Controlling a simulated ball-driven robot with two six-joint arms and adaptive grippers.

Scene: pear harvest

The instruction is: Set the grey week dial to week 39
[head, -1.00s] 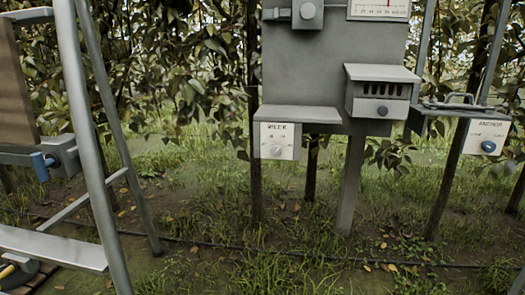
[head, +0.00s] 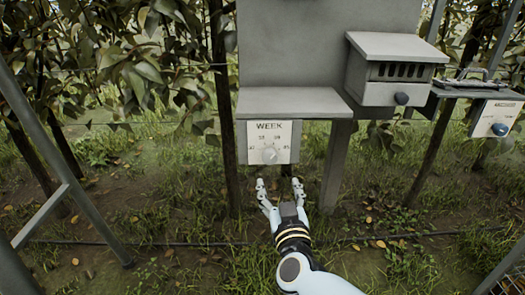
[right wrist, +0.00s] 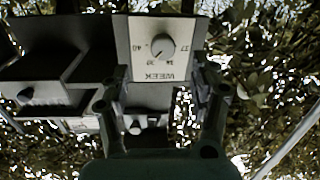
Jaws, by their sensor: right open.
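The grey week dial (head: 269,154) is a round knob on a white plate marked WEEK, under a grey shelf on the panel. It also shows upside down in the right wrist view (right wrist: 162,47), with week numbers around it. Which number it points to is too small to tell. My right gripper (head: 279,185) is open and empty, below the dial and apart from it. In the right wrist view, its fingers (right wrist: 163,82) stand apart on either side, with the dial plate beyond them. My left gripper is not in view.
A grey vented box (head: 398,72) with a dark knob is at the upper right. A second white plate with a blue knob (head: 499,129) is at the far right. A post (head: 337,165) stands right of the dial. A metal frame (head: 45,215) is at the left. Grass lies below.

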